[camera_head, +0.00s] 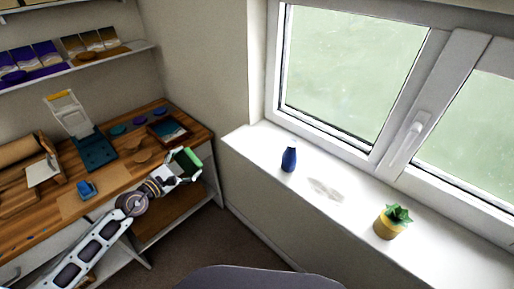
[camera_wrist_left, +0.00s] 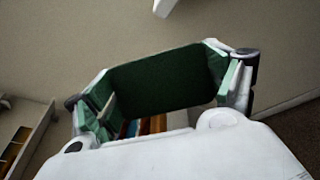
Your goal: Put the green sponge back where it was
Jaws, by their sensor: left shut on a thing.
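The green sponge (camera_head: 188,159) is held by my left gripper (camera_head: 180,163) near the right end of the wooden workbench (camera_head: 199,134). In the left wrist view the sponge (camera_wrist_left: 165,82) spans the gap between the two fingers of the left gripper (camera_wrist_left: 168,90), which are shut on its ends. I cannot tell from these views how high the sponge is above the bench edge. My right gripper is not in view.
A blue bottle (camera_head: 289,160) and a potted succulent (camera_head: 392,222) stand on the white windowsill (camera_head: 252,143), with a greyish smear (camera_head: 325,190) between them. A framed picture (camera_head: 167,131), a teal device (camera_head: 95,150) and a blue item (camera_head: 87,189) lie on the bench.

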